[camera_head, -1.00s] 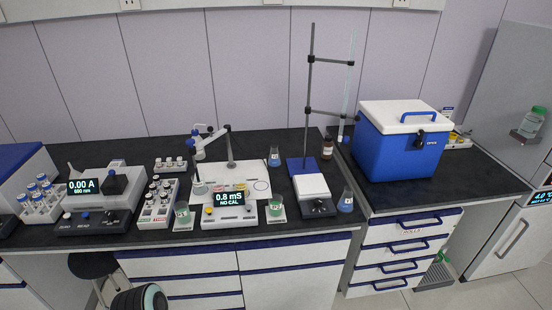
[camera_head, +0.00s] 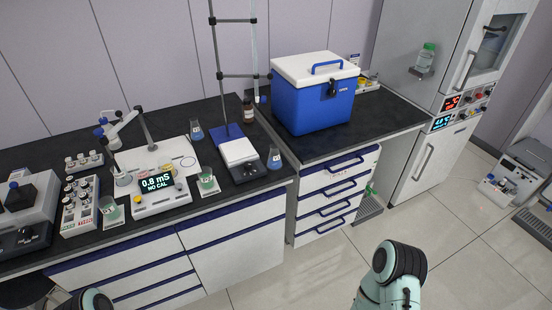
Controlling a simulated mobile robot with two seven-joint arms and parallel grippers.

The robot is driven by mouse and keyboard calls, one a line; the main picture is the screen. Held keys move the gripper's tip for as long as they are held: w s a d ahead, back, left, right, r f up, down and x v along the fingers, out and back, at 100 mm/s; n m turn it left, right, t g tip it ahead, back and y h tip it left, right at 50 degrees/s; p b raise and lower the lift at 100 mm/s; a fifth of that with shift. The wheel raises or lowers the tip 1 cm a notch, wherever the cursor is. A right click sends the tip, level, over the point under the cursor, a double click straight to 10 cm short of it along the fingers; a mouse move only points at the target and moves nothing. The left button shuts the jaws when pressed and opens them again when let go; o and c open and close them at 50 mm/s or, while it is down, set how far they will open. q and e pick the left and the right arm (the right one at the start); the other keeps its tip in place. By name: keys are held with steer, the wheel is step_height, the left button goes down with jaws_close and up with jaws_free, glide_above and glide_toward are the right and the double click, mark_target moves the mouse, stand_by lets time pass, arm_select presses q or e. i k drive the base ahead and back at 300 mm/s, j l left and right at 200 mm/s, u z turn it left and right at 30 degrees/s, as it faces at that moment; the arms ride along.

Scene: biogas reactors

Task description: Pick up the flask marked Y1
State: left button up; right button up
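Two small conical flasks with blue contents stand on the black bench. One flask (camera_head: 196,131) is behind the conductivity meter, near the stand's base. The other flask (camera_head: 274,157) is near the bench's right front corner, beside the white-topped stirrer. Both carry small labels that are too small to read, so I cannot tell which is Y1. Parts of my arms show at the bottom edge, but neither gripper is in view.
Beakers with green contents (camera_head: 207,182) (camera_head: 110,211) flank the meter (camera_head: 157,189). A tall rod stand (camera_head: 217,60), a brown bottle (camera_head: 248,110) and a blue cooler (camera_head: 315,100) stand behind and right.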

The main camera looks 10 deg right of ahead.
mark_target(274, 163)
steer(key=l+u, duration=0.15)
steer(key=u, duration=0.6)
steer(key=i+l+u, duration=0.1)
steer(key=l+u, duration=0.25)
steer(key=l, duration=0.15)
steer(key=l+u, duration=0.35)
steer(key=l, duration=0.2)
steer(key=i, duration=0.05)
